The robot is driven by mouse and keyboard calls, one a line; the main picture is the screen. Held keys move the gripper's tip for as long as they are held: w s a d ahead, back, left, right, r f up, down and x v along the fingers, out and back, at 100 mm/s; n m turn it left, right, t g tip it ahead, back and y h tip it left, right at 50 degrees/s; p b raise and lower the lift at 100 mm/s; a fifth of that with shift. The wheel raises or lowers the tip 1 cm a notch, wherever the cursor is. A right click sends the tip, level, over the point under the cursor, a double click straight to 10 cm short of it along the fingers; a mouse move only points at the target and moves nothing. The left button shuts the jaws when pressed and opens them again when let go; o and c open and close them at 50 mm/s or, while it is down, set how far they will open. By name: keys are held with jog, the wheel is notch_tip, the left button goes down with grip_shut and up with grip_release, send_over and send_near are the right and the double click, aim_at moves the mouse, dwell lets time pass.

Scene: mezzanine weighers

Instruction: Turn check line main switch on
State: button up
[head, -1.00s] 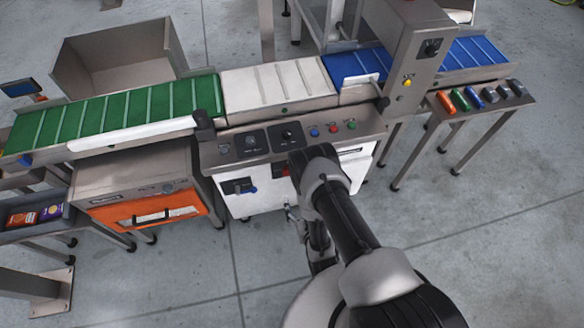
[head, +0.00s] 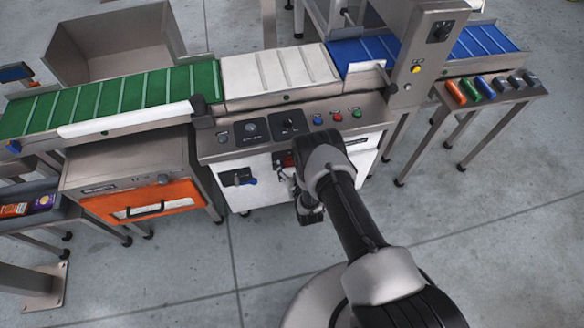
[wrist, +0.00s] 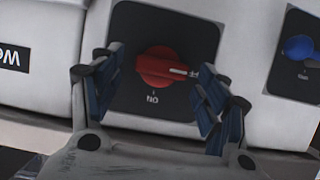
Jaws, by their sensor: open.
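The main switch is a red rotary knob (wrist: 165,70) on a black square plate (wrist: 196,32) on the white cabinet front. In the wrist view, which looks upside down, its white pointer mark points right and an "ON" label sits below it. My gripper (wrist: 157,75) is open, with its blue-padded fingers on either side of the knob. The right finger overlaps the pointer end; I cannot tell whether it touches. In the head view a bit of the red switch (head: 287,160) shows beside my arm, which hides most of the gripper.
A blue rotary switch (wrist: 299,47) sits beside it on its own black plate. The sloped panel above carries dials and blue, red and green buttons (head: 337,117). Above are green (head: 110,98), white and blue belts. An orange-fronted drawer (head: 150,201) is left. Floor at front right is clear.

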jog(key=shift+w, duration=0.25)
jog(key=shift+c, duration=0.5)
jog(key=c, duration=1)
